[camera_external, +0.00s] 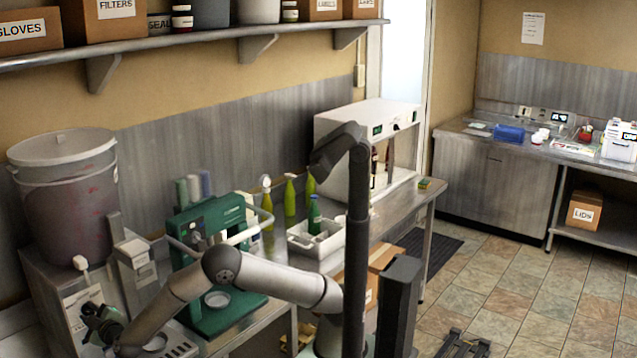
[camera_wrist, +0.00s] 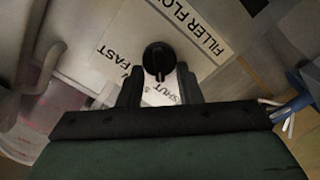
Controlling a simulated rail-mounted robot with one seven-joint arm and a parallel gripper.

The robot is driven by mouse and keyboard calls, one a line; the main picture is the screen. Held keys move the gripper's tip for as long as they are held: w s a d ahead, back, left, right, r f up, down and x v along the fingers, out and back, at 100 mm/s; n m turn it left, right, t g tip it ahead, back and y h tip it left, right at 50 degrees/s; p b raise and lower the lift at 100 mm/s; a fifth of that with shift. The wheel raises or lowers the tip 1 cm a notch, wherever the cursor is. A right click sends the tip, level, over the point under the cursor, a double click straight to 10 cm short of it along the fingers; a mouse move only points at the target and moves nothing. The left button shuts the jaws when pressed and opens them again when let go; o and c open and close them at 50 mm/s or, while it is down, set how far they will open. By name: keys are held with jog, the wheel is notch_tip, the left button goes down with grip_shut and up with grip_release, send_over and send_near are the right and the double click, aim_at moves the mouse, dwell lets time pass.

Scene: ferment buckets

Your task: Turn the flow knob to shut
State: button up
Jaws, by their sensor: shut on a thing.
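The black round flow knob (camera_wrist: 159,58) shows in the wrist view on a white label plate (camera_wrist: 137,45) printed FILLER FLOW, FAST and SHUT. The plate appears upside down and tilted there. A ridge on the knob runs down the picture, toward the side where SHUT is printed. My gripper (camera_wrist: 160,83) has one dark finger on each side of the knob's lower part and is shut on it. In the external view my gripper (camera_external: 90,318) is at the lower left, against the front of the filler cabinet (camera_external: 72,296). The knob is hidden there.
A lidded bucket (camera_external: 68,195) stands on the cabinet, with a white tap (camera_external: 81,263) low on it. A green machine (camera_external: 205,235) stands to the right, beside several green bottles (camera_external: 290,197). In the wrist view a pale curved handle or tube (camera_wrist: 45,70) is left of my gripper.

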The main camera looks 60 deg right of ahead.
dwell(0.4)
jog(key=o, duration=1)
jog(key=shift+c, duration=0.2)
jog(key=s+a+b, duration=0.2)
jog(key=s+b, duration=0.2)
jog(key=s, duration=1.3)
jog(key=shift+s, duration=0.15)
jog(key=shift+a, duration=0.2)
